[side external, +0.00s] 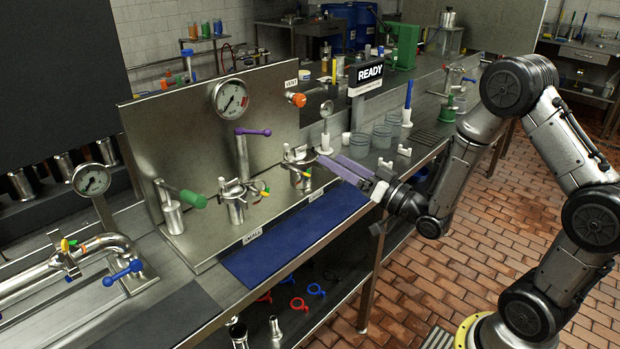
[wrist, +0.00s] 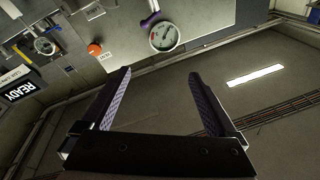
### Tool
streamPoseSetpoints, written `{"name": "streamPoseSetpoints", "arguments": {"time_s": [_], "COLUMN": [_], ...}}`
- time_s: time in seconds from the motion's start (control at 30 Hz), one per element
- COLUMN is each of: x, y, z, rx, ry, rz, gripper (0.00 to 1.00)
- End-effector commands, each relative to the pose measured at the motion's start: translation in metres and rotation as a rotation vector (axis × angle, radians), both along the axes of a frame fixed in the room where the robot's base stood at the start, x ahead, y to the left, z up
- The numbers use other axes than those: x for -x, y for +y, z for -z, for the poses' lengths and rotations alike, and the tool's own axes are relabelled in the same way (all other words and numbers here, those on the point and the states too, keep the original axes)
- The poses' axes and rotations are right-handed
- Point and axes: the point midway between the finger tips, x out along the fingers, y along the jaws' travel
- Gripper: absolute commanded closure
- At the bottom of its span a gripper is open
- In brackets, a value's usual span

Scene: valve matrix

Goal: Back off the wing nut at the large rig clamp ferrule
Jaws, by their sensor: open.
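In the side external view, a clamp ferrule (side external: 235,204) with a small yellow and green wing nut (side external: 262,190) stands in front of the steel back panel. A second clamp ferrule (side external: 297,166) with a similar wing nut (side external: 307,172) stands to its right. A third clamp with a coloured nut (side external: 68,246) sits on the horizontal pipe at the far left. My gripper (side external: 330,160) is open and empty, to the right of the second ferrule. In the wrist view, its fingers (wrist: 160,74) are spread with nothing between them.
A purple-handled valve (side external: 252,132), a green-handled valve (side external: 193,199) and a dial gauge (side external: 230,98) crowd the rig. A READY sign (side external: 370,73) and clear beakers (side external: 382,137) stand at the right. The blue mat (side external: 290,243) in front is bare.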

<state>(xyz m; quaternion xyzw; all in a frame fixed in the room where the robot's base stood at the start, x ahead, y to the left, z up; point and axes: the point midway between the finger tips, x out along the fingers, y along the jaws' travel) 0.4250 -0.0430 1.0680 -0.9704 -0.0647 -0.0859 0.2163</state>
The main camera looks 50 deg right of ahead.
Motion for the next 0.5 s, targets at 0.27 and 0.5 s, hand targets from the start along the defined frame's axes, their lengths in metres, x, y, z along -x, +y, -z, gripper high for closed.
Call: {"name": "streamPoseSetpoints", "arguments": {"time_s": [0.27,0.5], "x": [0.022,0.003], "y": [-0.027,-0.03], "z": [0.102,0.102], "rx": [-0.086,-0.085], "ry": [0.199,0.2], "rz": [0.071,0.077], "gripper": [0.06,0.06]}}
